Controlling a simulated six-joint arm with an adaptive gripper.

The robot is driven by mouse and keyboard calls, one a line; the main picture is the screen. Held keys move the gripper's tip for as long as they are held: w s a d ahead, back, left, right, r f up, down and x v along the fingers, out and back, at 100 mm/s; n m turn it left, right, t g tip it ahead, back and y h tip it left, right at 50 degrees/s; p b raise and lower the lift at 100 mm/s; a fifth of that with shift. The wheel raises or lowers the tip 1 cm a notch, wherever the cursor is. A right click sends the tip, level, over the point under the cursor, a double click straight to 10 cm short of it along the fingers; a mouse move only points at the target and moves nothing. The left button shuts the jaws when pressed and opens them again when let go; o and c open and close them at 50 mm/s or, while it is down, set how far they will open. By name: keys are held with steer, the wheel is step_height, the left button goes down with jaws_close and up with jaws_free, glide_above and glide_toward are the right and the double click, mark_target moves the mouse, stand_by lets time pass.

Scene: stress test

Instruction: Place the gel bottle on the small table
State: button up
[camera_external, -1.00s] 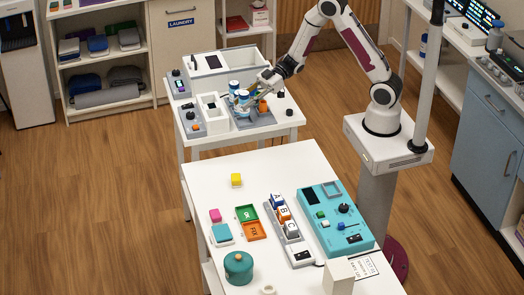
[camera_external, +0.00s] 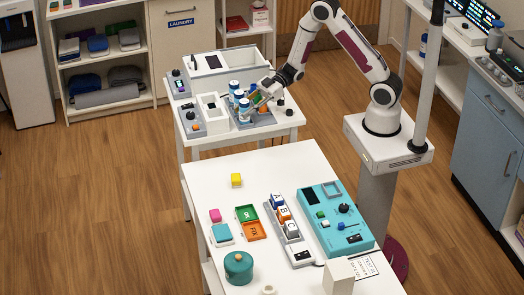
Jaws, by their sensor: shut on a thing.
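The small white table (camera_external: 285,129) stands behind the large table. Several white bottles with blue parts stand close together on its grey tray (camera_external: 262,122). The front one (camera_external: 244,109), which I take for the gel bottle, is upright at my gripper (camera_external: 254,101). My gripper reaches in from the right, low over the tray, and is shut on this bottle. The fingertips are small and partly hidden, so the exact contact is unclear. I cannot tell whether the bottle touches the tray.
A white open box (camera_external: 211,113) and a grey tray with small parts (camera_external: 192,121) stand left of the bottles. A larger white bin (camera_external: 222,65) is behind. A dark knob (camera_external: 289,112) is at the right. The large table (camera_external: 290,160) holds coloured blocks and a teal panel.

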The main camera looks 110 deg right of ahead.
steer(key=shift+f, duration=0.3)
stand_by(0.4)
steer(key=o, duration=1.4)
steer(key=shift+c, duration=0.2)
steer(key=shift+s, duration=0.1)
steer(key=shift+v, duration=5.95)
